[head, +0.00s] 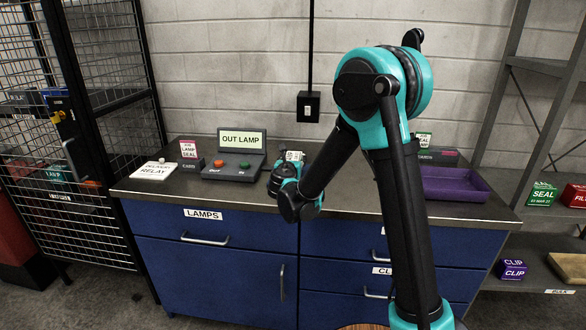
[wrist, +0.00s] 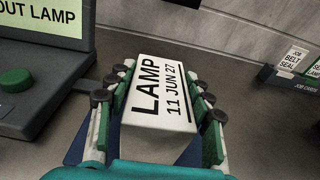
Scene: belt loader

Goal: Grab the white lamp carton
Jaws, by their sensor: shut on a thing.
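The white lamp carton (wrist: 155,93), printed "LAMP 11 JUN 27", lies between the green pads of my gripper (wrist: 162,80) in the wrist view. The pads press on its left and right sides, so my gripper is shut on it. In the head view my gripper (head: 288,168) is over the counter, right of the "OUT LAMP" console, and only a small part of the carton (head: 294,156) shows. I cannot tell whether the carton touches the counter.
The console (head: 238,150) with its orange and green buttons stands left of my gripper. A purple tray (head: 455,184) sits at the counter's right. The wall is behind.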

